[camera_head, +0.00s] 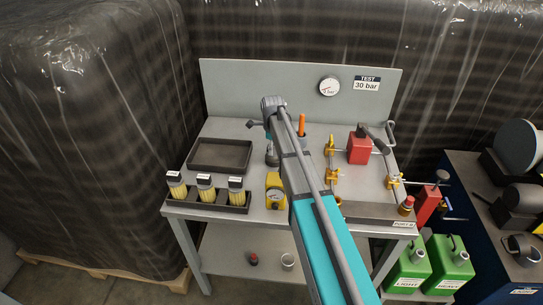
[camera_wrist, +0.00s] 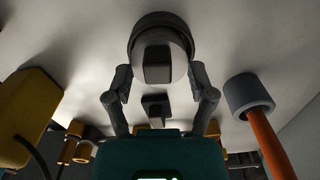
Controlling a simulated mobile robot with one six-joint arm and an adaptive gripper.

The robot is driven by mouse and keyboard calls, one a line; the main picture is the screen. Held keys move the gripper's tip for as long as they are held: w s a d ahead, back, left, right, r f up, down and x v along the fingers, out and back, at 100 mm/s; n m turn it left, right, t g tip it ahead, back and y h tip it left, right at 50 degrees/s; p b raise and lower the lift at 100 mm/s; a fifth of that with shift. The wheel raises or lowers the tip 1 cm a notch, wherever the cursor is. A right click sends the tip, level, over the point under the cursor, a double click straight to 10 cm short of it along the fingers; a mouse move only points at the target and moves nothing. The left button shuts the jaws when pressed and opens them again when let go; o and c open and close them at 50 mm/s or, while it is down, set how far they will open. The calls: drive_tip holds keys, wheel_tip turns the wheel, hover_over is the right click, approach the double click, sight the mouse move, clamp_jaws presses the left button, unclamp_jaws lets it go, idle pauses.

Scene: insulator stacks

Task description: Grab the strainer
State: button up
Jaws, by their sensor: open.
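My gripper (camera_head: 272,158) points down over the middle of the grey bench, with part of my arm in front of it. In the wrist view my gripper (camera_wrist: 160,78) is open, one finger on each side. A grey round-bodied part (camera_wrist: 160,42) with a dark block on its face lies between and beyond the fingertips. It seems to be the strainer, but I cannot be sure. A gap shows between it and the fingers, and I cannot tell its depth. In the head view it is hidden or merges with my gripper.
A yellow gauge block (camera_head: 275,192) and an orange-handled tool (camera_head: 302,124) in a grey cup (camera_wrist: 248,94) stand close by. An empty dark tray (camera_head: 190,154) and a rack of labelled yellow cartridges (camera_head: 205,188) are left. A red box (camera_head: 359,149) and brass fittings (camera_head: 332,175) are right.

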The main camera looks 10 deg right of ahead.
clamp_jaws()
drive_tip(key=shift+r, duration=0.1)
idle(0.4)
wheel_tip(320, 180, up, 2)
drive_tip(key=p, duration=0.2)
drive_tip(key=shift+r+p, duration=0.2)
drive_tip(key=shift+p, duration=0.1)
drive_tip(key=s+r+p, duration=1)
drive_tip(key=s, duration=0.4)
drive_tip(key=shift+d+r, duration=0.25)
drive_tip(key=shift+d, duration=0.1)
